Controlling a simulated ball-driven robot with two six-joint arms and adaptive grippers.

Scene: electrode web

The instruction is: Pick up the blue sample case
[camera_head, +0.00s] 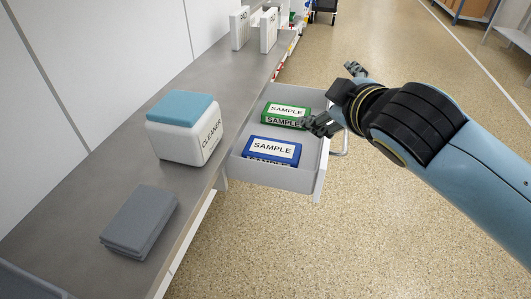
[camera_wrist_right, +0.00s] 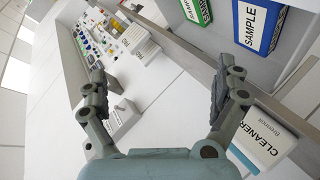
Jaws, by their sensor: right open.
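The blue sample case (camera_head: 272,150) lies flat in the near part of an open grey drawer (camera_head: 288,178), its white SAMPLE label facing up. It also shows at the top right of the right wrist view (camera_wrist_right: 258,25). My right gripper (camera_head: 330,96) is open and empty, over the drawer's right side and beyond the blue case. In the wrist view its two fingers (camera_wrist_right: 160,78) are spread wide, and the blue case lies outside them to the upper right. Nothing covers the case in the head view. My left gripper is not in view.
A green sample case (camera_head: 286,111) lies behind the blue one in the drawer, close to my right gripper's lower finger. A white CLEANER box (camera_head: 182,140) with a blue top and folded grey cloths (camera_head: 140,220) sit on the counter (camera_head: 88,205). The floor right of the drawer is clear.

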